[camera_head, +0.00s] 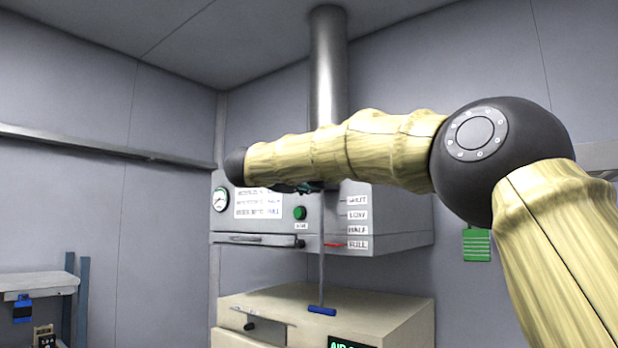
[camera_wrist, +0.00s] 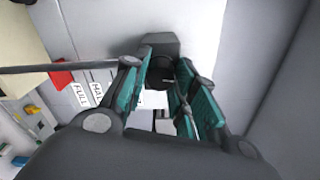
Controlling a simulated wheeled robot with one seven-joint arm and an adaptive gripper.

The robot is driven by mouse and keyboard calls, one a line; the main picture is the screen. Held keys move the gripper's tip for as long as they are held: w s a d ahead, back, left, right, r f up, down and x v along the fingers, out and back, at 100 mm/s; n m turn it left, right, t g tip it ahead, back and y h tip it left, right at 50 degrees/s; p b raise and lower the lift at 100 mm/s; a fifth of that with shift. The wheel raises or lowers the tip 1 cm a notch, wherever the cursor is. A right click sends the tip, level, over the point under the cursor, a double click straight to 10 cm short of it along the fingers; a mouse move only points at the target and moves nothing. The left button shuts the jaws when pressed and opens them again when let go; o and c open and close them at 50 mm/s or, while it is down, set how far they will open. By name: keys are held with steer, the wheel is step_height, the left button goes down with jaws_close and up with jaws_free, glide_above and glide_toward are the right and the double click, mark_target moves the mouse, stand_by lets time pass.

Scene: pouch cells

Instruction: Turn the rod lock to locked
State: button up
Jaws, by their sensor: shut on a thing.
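A thin grey rod (camera_head: 322,270) hangs down the front of the grey hood box, with a blue piece (camera_head: 321,310) at its lower end. A red pointer (camera_head: 335,244) beside the rod is level with the FULL label. In the wrist view the rod (camera_wrist: 85,66) runs in from the left toward my fingers, past the red pointer (camera_wrist: 62,75). My gripper (camera_wrist: 166,75) has its teal pads around a dark part at the rod's upper end, apparently the rod lock (camera_wrist: 158,42). The fingers hide much of it, and its setting cannot be read. In the head view my arm covers most of the gripper.
The hood box (camera_head: 390,225) carries a gauge (camera_head: 220,199), a green button (camera_head: 299,213) and SHUT, LOW, HALF and FULL labels. A duct (camera_head: 328,70) rises above it. A beige machine (camera_head: 390,307) stands below. A shelf (camera_head: 40,284) is at the left.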

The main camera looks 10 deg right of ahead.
steer(key=shift+f+n+p, duration=0.15)
steer(key=shift+n+p, duration=0.25)
steer(key=shift+n, duration=0.6)
steer(key=o, duration=1.1)
steer(key=shift+c, duration=0.2)
steer(key=v, duration=1.2)
